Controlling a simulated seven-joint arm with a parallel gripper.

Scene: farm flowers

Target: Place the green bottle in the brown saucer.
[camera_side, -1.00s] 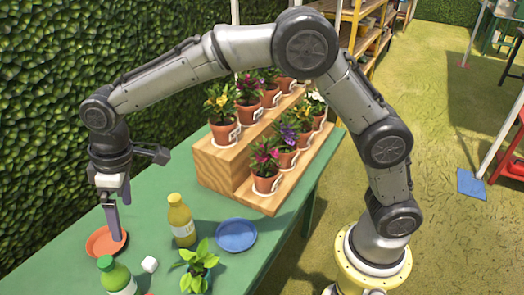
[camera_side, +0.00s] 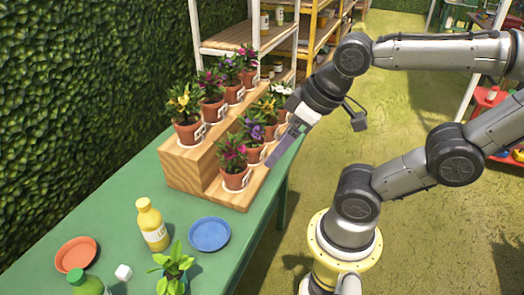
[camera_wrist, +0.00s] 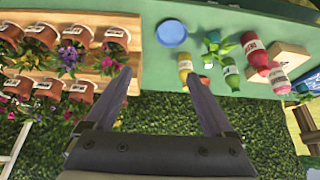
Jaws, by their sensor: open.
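The green bottle (camera_side: 88,285) stands at the bottom edge of the side view, partly cut off; it also shows in the wrist view (camera_wrist: 231,76). The brown saucer (camera_side: 76,253), orange-brown and empty, lies on the table just behind the bottle. My gripper (camera_side: 275,155) is open and empty, raised at the right of the wooden flower stand, far from bottle and saucer. Its two spread fingers show in the wrist view (camera_wrist: 158,76) with nothing between them.
A yellow bottle (camera_side: 152,225), a blue saucer (camera_side: 209,235), a white cube (camera_side: 123,272) and a potted seedling (camera_side: 173,266) stand nearby on the green table. The stepped wooden stand (camera_side: 190,172) holds several flower pots. Red (camera_wrist: 256,55) and pink (camera_wrist: 278,78) bottles show in the wrist view.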

